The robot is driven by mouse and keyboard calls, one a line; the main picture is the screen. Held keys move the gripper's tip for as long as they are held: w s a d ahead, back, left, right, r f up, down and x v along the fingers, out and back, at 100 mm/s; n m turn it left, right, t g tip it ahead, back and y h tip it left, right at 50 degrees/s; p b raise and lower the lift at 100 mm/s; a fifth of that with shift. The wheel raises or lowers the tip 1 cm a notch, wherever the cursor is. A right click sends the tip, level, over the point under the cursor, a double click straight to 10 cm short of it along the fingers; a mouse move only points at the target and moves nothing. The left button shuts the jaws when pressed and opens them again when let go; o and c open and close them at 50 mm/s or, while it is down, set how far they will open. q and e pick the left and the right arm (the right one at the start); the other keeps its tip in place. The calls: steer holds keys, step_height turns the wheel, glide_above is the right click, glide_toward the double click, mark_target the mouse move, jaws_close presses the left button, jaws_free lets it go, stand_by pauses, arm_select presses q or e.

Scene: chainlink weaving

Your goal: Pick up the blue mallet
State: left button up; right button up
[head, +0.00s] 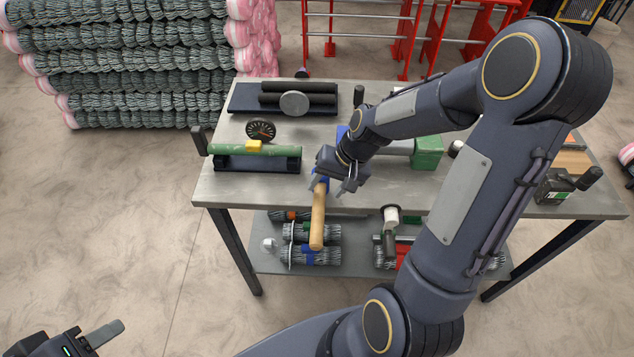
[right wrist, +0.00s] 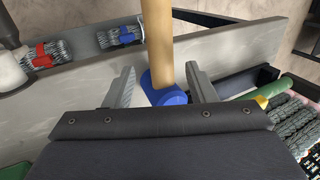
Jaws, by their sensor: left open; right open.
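The blue mallet has a blue head (head: 320,184) and a light wooden handle (head: 317,222). It lies at the table's front edge, the handle sticking out past it towards me. My right gripper (head: 327,188) is open over the mallet near its head, fingers pointing down. In the right wrist view the blue head (right wrist: 163,92) and the handle (right wrist: 157,38) show between the two spread fingers (right wrist: 160,72), with gaps on both sides. The gripper body hides part of the head. My left gripper (head: 92,338) is open and empty at the bottom left, far from the table.
The grey table (head: 222,188) carries a green roller (head: 228,149) on a dark base, a black wheel (head: 261,131) and black rods (head: 300,88). Wire rolls (head: 312,232) lie on the lower shelf beneath the handle. My right arm hides much of the table's right side.

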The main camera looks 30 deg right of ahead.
mark_target(322, 191)
steer(key=x, duration=0.4)
steer(key=shift+w+a+f+p, duration=0.2)
steer(key=shift+f+p, duration=0.1)
steer(key=shift+p, duration=0.1)
jaws_close()
